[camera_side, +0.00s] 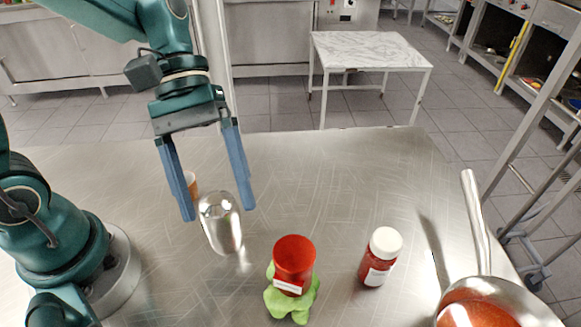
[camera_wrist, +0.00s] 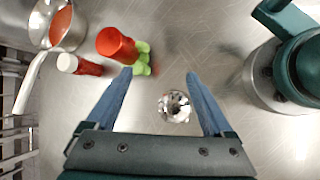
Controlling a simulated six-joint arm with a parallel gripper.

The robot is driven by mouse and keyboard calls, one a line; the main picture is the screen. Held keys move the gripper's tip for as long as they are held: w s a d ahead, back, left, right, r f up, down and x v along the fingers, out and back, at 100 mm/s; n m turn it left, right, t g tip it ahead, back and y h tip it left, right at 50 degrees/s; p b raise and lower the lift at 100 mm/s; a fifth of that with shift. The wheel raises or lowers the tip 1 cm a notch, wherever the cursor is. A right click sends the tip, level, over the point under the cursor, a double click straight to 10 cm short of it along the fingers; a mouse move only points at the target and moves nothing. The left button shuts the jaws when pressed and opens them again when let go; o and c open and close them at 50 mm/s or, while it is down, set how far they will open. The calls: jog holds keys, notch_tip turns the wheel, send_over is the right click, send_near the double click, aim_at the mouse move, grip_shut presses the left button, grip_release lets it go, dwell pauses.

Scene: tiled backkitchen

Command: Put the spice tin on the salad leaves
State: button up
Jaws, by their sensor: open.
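The spice tin, a red cylinder with a white label (camera_side: 294,258), stands upright on the green salad leaves (camera_side: 277,302) at the front middle of the table. The tin (camera_wrist: 115,44) and the leaves (camera_wrist: 142,60) also show in the wrist view, beyond my left finger. The tin hides the middle of the leaves. My gripper (camera_side: 218,211) is open and empty, apart from the tin and to its left in the side view. It also shows in the wrist view (camera_wrist: 158,75), with its fingers wide apart.
A shiny metal vessel (camera_side: 221,225) stands near my fingers, with a small orange-brown object (camera_side: 191,183) partly hidden behind it. A white-capped red jar (camera_side: 381,256) and a long-handled pan with red contents (camera_side: 515,290) stand to the right. The table's back right is clear.

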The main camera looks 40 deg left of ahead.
jog(key=s+a+r+m+t+y, duration=0.1)
jog(key=a+r+m+t+y, duration=0.2)
jog(key=a+m+t+y, duration=0.3)
jog(key=shift+s+a+r+m+t+y, duration=0.2)
jog(key=shift+a+m+t+y, duration=0.35)
jog(key=shift+a+t, duration=0.95)
